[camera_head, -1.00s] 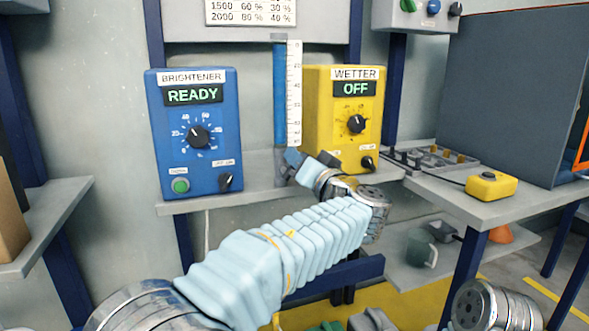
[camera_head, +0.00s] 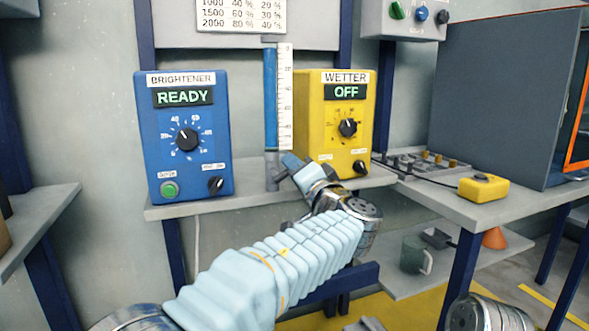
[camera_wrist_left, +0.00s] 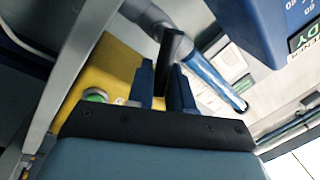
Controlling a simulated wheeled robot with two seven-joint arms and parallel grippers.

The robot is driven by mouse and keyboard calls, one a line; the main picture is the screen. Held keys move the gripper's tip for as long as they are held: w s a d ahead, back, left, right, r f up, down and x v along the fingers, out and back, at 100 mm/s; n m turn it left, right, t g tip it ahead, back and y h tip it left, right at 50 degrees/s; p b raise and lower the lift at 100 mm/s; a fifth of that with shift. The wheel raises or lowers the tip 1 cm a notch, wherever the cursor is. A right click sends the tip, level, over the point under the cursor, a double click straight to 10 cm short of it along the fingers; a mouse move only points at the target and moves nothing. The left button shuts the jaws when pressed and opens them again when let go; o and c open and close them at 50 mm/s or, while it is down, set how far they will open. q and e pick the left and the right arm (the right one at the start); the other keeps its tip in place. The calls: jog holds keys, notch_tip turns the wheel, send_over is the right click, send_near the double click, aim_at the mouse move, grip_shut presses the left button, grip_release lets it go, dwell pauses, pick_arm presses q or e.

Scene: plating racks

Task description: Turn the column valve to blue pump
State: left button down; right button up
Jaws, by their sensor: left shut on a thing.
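The column (camera_head: 270,100) is an upright blue tube with a white scale, standing on the shelf between two pumps. The blue pump (camera_head: 186,132) is labelled BRIGHTENER and shows READY. The yellow pump (camera_head: 338,122) is labelled WETTER and shows OFF. My left gripper (camera_head: 283,166) is at the grey foot of the column, where it partly hides the valve. In the left wrist view its two dark blue fingers (camera_wrist_left: 166,88) are shut on a black handle (camera_wrist_left: 172,46), apparently the column valve. The exact direction of the handle is hard to tell. My right gripper is out of view.
A shelf edge (camera_head: 225,203) runs below the pumps. A side bench (camera_head: 470,210) at right holds a yellow box (camera_head: 483,187) and a dark tray of parts (camera_head: 425,163). A mug (camera_head: 415,254) stands on the lower shelf. A large grey panel (camera_head: 500,95) rises behind the bench.

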pick_arm(q)
jog(key=shift+d+f, duration=0.1)
jog(key=c, duration=1.1)
grip_release()
jog(key=shift+c, duration=0.2)
jog(key=b+v, duration=0.1)
jog(key=v, duration=1.2)
jog(key=shift+s+b, duration=0.35)
jog(key=shift+s, duration=0.05)
jog(key=shift+d+f, duration=0.1)
jog(key=shift+d, duration=0.05)
